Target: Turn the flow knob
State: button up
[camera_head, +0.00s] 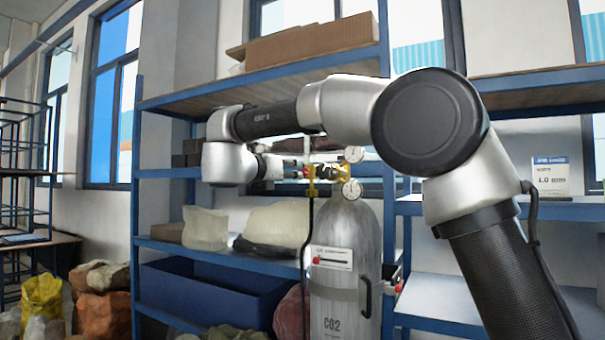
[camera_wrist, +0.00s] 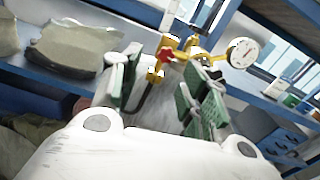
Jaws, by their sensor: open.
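A red knob (camera_wrist: 166,54), which looks like the flow knob, sits on a yellow brass regulator (camera_head: 322,178). The regulator tops a grey CO2 cylinder (camera_head: 343,250) with round white gauges, one (camera_head: 352,189) on its right and one (camera_head: 354,154) above. In the wrist view a gauge (camera_wrist: 242,53) stands right of the knob. My gripper (camera_wrist: 168,72) is open, with its green-padded fingers apart and the knob showing between and beyond their tips. I cannot tell whether a finger touches it. In the head view my gripper (camera_head: 292,172) reaches the regulator from the left.
Blue shelving (camera_head: 160,243) stands behind the cylinder, with pale bags (camera_head: 205,228) and a blue bin (camera_head: 210,290). A dark hose (camera_head: 305,225) hangs below the regulator. A white label card (camera_head: 551,177) stands on the right shelf. Filled sacks (camera_head: 100,305) lie at lower left.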

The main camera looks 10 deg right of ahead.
aim_at(304, 172)
jog(key=shift+m, duration=0.5)
jog(key=x, duration=0.8)
jog(key=shift+s+d, duration=0.3)
jog(key=shift+d, duration=0.1)
grip_shut()
